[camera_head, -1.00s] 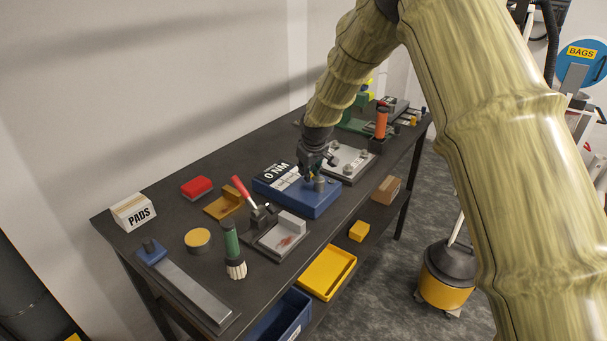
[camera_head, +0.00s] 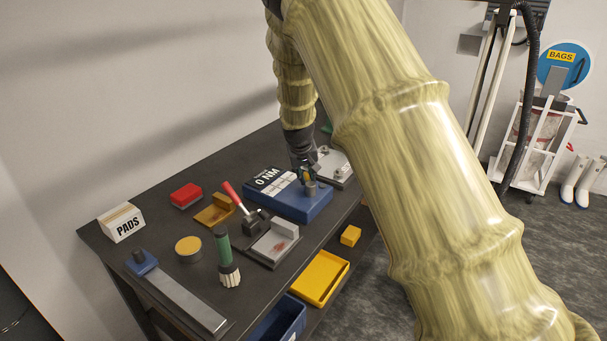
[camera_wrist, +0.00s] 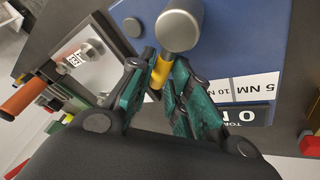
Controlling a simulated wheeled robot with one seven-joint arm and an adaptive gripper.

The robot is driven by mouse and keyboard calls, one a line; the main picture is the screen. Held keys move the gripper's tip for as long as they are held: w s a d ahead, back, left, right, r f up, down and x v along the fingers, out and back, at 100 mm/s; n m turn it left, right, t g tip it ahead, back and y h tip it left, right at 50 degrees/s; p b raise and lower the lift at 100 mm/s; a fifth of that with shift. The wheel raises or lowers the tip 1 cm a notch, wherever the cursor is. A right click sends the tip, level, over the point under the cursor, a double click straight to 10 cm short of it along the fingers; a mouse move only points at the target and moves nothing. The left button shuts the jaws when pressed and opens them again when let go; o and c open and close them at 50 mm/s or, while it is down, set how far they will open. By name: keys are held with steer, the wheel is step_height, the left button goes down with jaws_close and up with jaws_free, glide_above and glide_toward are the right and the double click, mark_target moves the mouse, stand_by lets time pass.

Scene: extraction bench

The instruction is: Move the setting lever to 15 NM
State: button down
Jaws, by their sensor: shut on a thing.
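The blue torque tester (camera_head: 290,204) stands on the dark bench, and its body also shows in the wrist view (camera_wrist: 250,40). Its black display (camera_wrist: 240,116) reads 0 NM. A white scale strip (camera_wrist: 256,86) shows 5 NM and part of a 10 mark; no 15 mark is readable. A grey cylindrical post (camera_wrist: 178,31) rises from the tester. The yellow setting lever (camera_wrist: 160,72) is beside the post, partly hidden by the fingers. My gripper (camera_wrist: 158,84) is shut on the lever, and in the head view my gripper (camera_head: 305,173) is over the tester.
A red-handled clamp (camera_head: 232,196) and a grey plate (camera_head: 272,243) stand left and in front of the tester. A grey plate with knobs (camera_head: 337,167) is just beyond it. A PADS box (camera_head: 121,222) is at the near left. My arm hides the bench's far right.

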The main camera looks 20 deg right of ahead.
steer(key=shift+d+r, duration=0.1)
steer(key=c, duration=1.3)
jaws_free()
steer(key=v, duration=1.1)
steer(key=shift+s+r, duration=0.15)
steer(key=shift+r, duration=0.2)
